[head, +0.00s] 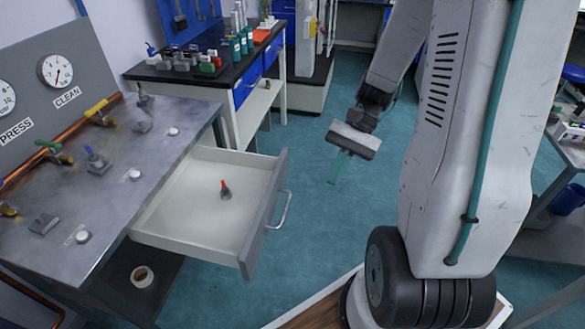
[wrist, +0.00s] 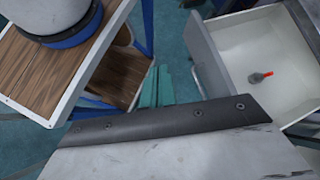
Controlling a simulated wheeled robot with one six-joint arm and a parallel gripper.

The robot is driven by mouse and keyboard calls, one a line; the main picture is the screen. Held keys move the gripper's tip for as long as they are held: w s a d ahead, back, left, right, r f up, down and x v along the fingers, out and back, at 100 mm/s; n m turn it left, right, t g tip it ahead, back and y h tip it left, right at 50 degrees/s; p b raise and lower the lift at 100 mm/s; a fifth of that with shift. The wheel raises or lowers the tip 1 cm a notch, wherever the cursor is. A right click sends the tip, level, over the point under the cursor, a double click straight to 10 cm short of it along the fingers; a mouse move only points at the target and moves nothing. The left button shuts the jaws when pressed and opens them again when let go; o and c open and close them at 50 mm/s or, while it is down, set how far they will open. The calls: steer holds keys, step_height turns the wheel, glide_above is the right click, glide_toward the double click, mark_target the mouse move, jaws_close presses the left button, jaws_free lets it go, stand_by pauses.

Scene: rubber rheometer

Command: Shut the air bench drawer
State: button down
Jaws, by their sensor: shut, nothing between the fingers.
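The air bench drawer (head: 205,210) is pulled out from under the metal-topped air bench (head: 110,190). Its grey front panel (head: 264,215) carries a curved metal handle (head: 285,208). A small grey item with a red tip (head: 225,190) lies inside the drawer. In the wrist view the open drawer (wrist: 250,50) is at the right, with the red-tipped item (wrist: 260,76) on its floor. My gripper (head: 336,181) is shut and empty, with teal fingers pointing down, right of the handle and apart from it. Its fingers also show in the wrist view (wrist: 156,80).
A black-topped bench (head: 190,72) with bottles and tools stands behind the drawer. A roll of tape (head: 142,276) lies on a dark shelf below the air bench. Gauges and valves line the bench's back panel. Teal floor (head: 310,240) is clear between the drawer and my arm.

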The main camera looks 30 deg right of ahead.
steer(key=w+d+f+m+t+y, duration=0.3)
steer(key=w+d+f+m+t, duration=0.15)
steer(key=f+m+t, duration=0.35)
steer(key=w+d+f+m+t+y, duration=0.35)
steer(key=d+f+m, duration=0.2)
steer(key=f, duration=0.45)
steer(key=m+t+h, duration=0.3)
steer(key=t, duration=0.2)
glide_toward(286, 169)
steer(key=x, duration=0.6)
steer(key=shift+s+a+r, duration=0.1)
steer(key=shift+a+r, duration=0.05)
steer(key=shift+r, duration=0.1)
steer(key=shift+w+a, duration=0.25)
steer(key=shift+w, duration=0.05)
